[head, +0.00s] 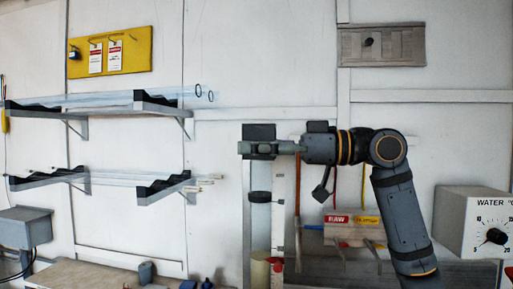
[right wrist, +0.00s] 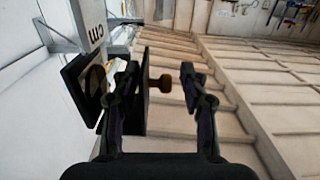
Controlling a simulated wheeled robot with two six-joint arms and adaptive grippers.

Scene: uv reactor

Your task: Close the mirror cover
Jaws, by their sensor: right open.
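My right gripper (head: 258,149) is up at the dark square mirror housing (head: 259,131) on top of a pale upright post, and partly covers it. In the right wrist view, the gripper (right wrist: 157,80) is open, with one finger on each side of a brown knob (right wrist: 161,84). The knob sticks out from a dark plate, which looks like the mirror cover (right wrist: 138,112) and is partly hidden by the left finger. A second dark plate (right wrist: 76,92) with a round part stands left of it, with a gap between them. I cannot tell whether either finger touches the knob. My left gripper is not in view.
The pale post (head: 278,205) carries a black ring-like part below the gripper. Racks with glass tubes (head: 110,99) hang on the left wall. A RAW-labelled box (head: 345,230) is below my right arm, and a water temperature dial box (head: 480,222) is at right.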

